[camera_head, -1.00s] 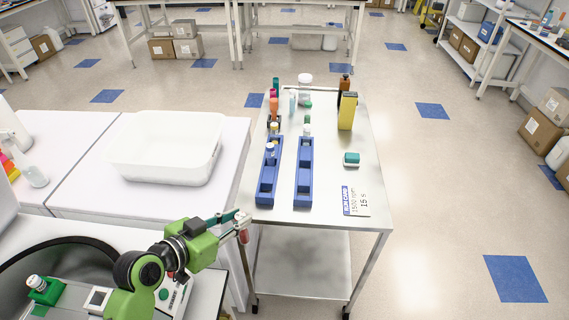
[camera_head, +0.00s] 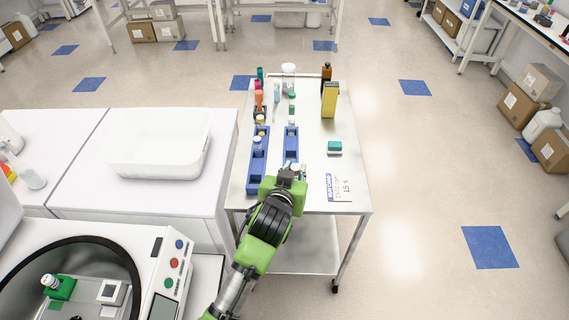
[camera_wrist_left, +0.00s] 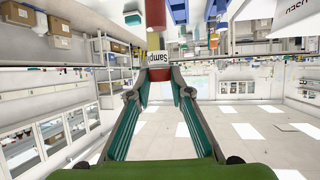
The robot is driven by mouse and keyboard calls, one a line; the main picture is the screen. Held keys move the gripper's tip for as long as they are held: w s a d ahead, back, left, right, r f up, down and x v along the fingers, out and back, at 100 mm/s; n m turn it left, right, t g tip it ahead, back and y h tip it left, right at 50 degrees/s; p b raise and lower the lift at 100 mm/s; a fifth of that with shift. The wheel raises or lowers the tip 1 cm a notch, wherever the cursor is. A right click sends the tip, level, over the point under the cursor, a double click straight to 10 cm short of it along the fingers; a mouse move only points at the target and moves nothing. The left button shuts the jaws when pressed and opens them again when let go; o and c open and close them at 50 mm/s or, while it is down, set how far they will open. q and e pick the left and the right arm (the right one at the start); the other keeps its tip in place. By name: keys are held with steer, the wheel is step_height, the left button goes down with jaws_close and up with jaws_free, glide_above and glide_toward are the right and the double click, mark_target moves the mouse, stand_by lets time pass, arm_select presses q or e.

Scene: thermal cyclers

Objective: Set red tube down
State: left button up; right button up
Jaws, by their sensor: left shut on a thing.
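My left gripper (camera_head: 292,172) is over the near end of the right blue rack (camera_head: 291,152) on the metal cart. In the left wrist view the left gripper (camera_wrist_left: 160,76) is shut on the red tube (camera_wrist_left: 160,74), which has a white label with dark print. In the head view my gripper and arm hide most of the tube and the rack's near end. I cannot tell whether the tube touches the rack. The left blue rack (camera_head: 256,180) stands beside it and holds a white-capped tube (camera_head: 257,143). My right gripper is not in view.
The cart top (camera_head: 345,112) holds a yellow box (camera_head: 330,100), a brown bottle (camera_head: 326,74), a teal-topped block (camera_head: 334,147) and a printed card (camera_head: 339,188). A white tub (camera_head: 155,145) stands on the left bench. An open centrifuge (camera_head: 90,262) is at lower left.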

arm_select(q)
steer(key=w+a+f+b, duration=0.1)
steer(key=w+f+b, duration=1)
steer(key=shift+a+f, duration=0.15)
steer(key=shift+f, duration=0.25)
steer(key=shift+s, duration=0.1)
steer(key=shift+f, duration=0.1)
steer(key=o, duration=1)
steer(key=shift+c, duration=0.2)
steer(key=shift+r, duration=0.2)
